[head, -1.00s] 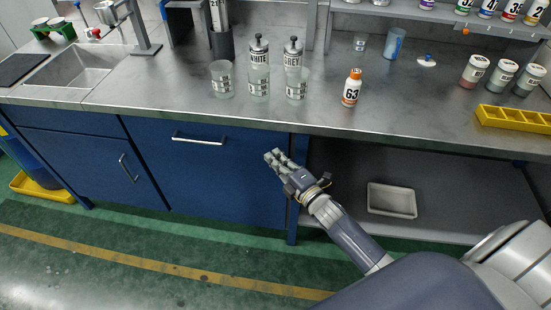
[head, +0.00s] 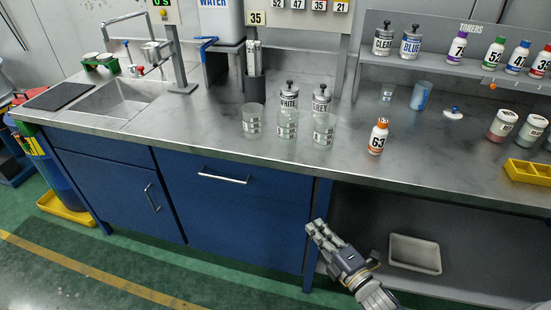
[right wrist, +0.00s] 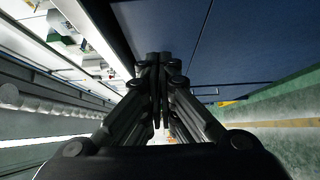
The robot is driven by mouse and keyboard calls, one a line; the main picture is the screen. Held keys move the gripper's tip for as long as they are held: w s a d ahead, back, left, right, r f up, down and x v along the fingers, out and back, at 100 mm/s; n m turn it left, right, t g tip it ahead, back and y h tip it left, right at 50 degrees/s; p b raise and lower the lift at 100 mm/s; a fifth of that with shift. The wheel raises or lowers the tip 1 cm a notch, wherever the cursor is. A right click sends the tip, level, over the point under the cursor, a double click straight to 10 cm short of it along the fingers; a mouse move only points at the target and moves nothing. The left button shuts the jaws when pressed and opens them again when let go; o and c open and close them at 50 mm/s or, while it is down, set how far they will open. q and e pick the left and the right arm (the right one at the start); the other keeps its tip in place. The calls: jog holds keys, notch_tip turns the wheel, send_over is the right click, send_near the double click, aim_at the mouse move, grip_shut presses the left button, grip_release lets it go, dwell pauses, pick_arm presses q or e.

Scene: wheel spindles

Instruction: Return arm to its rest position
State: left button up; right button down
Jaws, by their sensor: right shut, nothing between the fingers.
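My right gripper (head: 318,230) is at the lower right of the head view, in front of the bench and below the worktop's front edge. Its fingers point up and left towards the blue cabinet front. In the right wrist view the fingers (right wrist: 159,92) are closed together with nothing between them. The gripper is apart from the bench items. My left arm and gripper are not in view.
The steel worktop (head: 210,130) carries clear beakers, bottles labelled WHITE and GREY (head: 322,105), and an orange-capped bottle 63 (head: 378,137). A white tray (head: 414,254) sits on the lower shelf. Blue cabinets (head: 240,215) stand left of the gripper. Green floor lies in front.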

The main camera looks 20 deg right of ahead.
jog(key=s+d+f+m+g+h+p, duration=0.1)
jog(key=s+f+m+g, duration=0.35)
jog(key=f, duration=0.85)
jog(key=s+f+m+g+h+p, duration=0.1)
jog(key=s+f+m+g+h, duration=0.3)
jog(key=f, duration=0.9)
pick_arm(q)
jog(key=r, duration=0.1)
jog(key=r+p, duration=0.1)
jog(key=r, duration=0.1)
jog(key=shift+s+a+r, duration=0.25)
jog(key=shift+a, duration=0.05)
pick_arm(e)
jog(key=s+a+f+m+g, duration=0.1)
jog(key=s+f, duration=0.4)
jog(key=s, duration=0.5)
jog(key=s+a+f+m+g+y, duration=0.1)
jog(key=s+f+m+g, duration=0.3)
jog(key=s, duration=0.7)
jog(key=s+a+f+m+g, duration=0.2)
jog(key=s+f+m+g, duration=0.1)
jog(key=s+f, duration=0.4)
jog(key=s+m, duration=0.1)
jog(key=s, duration=0.2)
jog(key=shift+s+a+f+y, duration=0.15)
jog(key=shift+s+f+y, duration=0.15)
jog(key=shift+f, duration=0.1)
